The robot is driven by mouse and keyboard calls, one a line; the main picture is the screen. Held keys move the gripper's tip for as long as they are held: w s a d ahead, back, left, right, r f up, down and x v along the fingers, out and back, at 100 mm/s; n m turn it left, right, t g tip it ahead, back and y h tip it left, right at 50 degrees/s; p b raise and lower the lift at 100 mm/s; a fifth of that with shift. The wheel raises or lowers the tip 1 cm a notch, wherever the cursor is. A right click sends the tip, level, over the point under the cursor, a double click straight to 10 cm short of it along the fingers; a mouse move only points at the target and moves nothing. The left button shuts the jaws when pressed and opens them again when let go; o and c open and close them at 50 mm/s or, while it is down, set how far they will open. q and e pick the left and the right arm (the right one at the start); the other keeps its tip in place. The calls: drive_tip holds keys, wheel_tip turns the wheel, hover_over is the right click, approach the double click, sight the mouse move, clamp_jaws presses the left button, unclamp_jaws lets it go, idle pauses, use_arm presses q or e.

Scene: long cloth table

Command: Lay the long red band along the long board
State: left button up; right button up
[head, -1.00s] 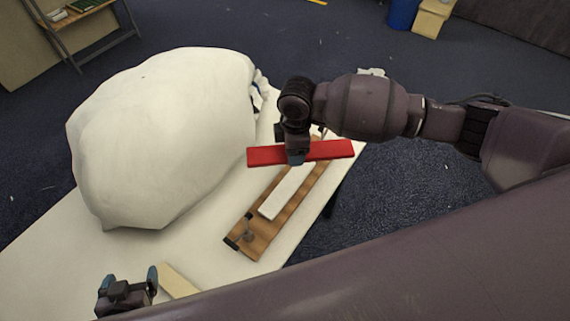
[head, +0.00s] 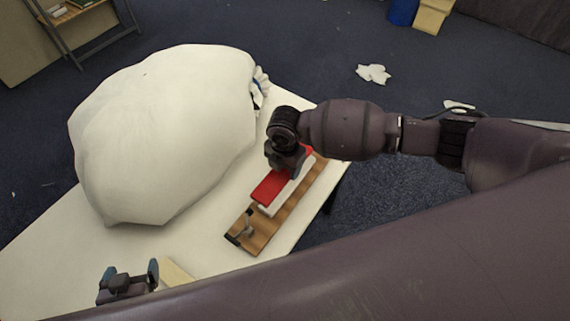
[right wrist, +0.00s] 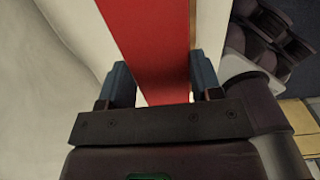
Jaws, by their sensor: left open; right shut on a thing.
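The long red band (head: 270,187) is held by my right gripper (head: 287,160) over the long wooden board (head: 262,228). The band now runs roughly along the board's length, above or on its white strip (head: 272,209); I cannot tell whether it touches. In the right wrist view the red band (right wrist: 151,45) passes between the two blue-grey fingers of my right gripper (right wrist: 151,88). Part of the band is hidden behind the right arm in the head view. My left gripper (head: 128,277) is open and empty near the table's front edge.
A large white sack-like bulk (head: 165,135) fills the left of the table (head: 50,260). A metal clamp-like fitting (head: 246,222) stands at the board's near end. A pale block (head: 174,274) lies beside my left gripper. White scraps (head: 374,74) lie on the floor.

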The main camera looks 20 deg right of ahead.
use_arm(q)
drive_tip(key=shift+s+f+b, duration=0.2)
drive_tip(key=shift+f+b, duration=1.15)
drive_tip(key=shift+f, duration=0.35)
drive_tip(key=shift+s+f+b, duration=0.15)
drive_tip(key=shift+f+b, duration=1.2)
drive_tip(key=shift+f, duration=0.3)
use_arm(e)
drive_tip(key=shift+f, duration=3.35)
use_arm(q)
drive_tip(key=shift+f+g, duration=0.2)
drive_tip(key=shift+g, duration=0.1)
use_arm(e)
drive_tip(key=shift+f, duration=0.5)
drive_tip(key=o, duration=1)
use_arm(q)
wheel_tip(320, 180, up, 2)
drive_tip(key=shift+w+p, duration=0.1)
drive_tip(key=shift+p, duration=0.55)
use_arm(e)
wheel_tip(320, 180, up, 11)
drive_tip(key=shift+f, duration=0.1)
